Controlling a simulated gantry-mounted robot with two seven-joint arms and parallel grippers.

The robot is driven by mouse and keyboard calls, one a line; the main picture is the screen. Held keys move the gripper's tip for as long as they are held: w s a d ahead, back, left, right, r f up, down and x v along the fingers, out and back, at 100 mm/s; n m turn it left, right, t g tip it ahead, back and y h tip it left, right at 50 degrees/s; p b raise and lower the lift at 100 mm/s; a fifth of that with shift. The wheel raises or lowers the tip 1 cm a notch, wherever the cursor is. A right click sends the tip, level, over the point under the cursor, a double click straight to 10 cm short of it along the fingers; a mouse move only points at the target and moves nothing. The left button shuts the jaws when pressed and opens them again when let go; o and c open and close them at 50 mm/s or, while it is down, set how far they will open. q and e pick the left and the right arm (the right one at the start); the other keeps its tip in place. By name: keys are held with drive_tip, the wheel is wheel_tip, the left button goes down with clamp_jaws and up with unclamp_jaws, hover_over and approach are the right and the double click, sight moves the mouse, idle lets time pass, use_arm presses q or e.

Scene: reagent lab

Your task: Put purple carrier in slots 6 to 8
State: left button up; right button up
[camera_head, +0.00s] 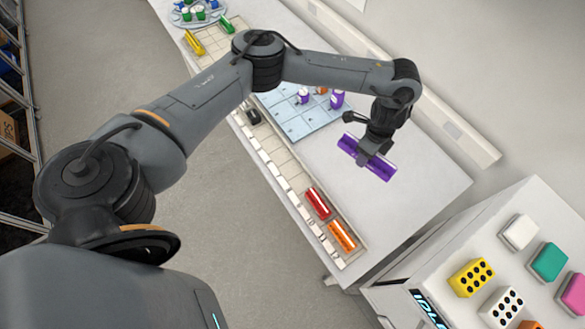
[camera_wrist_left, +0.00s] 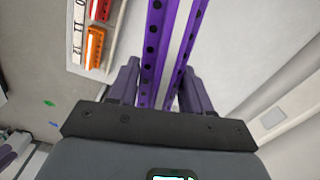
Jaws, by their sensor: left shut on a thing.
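The purple carrier (camera_head: 382,170) is held above the white table by my left gripper (camera_head: 365,157). In the left wrist view the purple carrier (camera_wrist_left: 153,45) runs lengthwise between the two fingers of my left gripper (camera_wrist_left: 158,92), with a row of dark holes along its sides. The long slotted rack (camera_head: 277,152) lies along the table's near edge, left of and below the carrier in the head view. A red carrier (camera_head: 318,203) and an orange carrier (camera_head: 342,236) sit at its lower end. Slot numbers are too small to read in the head view. My right gripper is out of view.
A blue tiled mat (camera_head: 300,124) with purple-marked vessels (camera_head: 337,99) stands behind the rack. Yellow (camera_head: 194,42) and green (camera_head: 226,25) carriers sit at the rack's far end. A white machine (camera_head: 466,216) with coloured blocks stands at lower right.

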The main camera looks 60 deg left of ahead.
use_arm(q)
drive_tip(key=s+a+f+m, duration=0.1)
drive_tip(key=a+f+m, duration=0.2)
drive_tip(key=a+f, duration=0.25)
drive_tip(key=b, duration=0.2)
hover_over(291, 169)
drive_tip(key=f, duration=1.2)
drive_tip(key=shift+w+d, duration=0.35)
drive_tip(key=shift+s+a+f, duration=0.3)
drive_tip(key=shift+s, duration=0.1)
drive_tip(key=shift+s+f, duration=0.1)
drive_tip(key=shift+f, duration=2)
drive_tip(key=shift+f, duration=0.1)
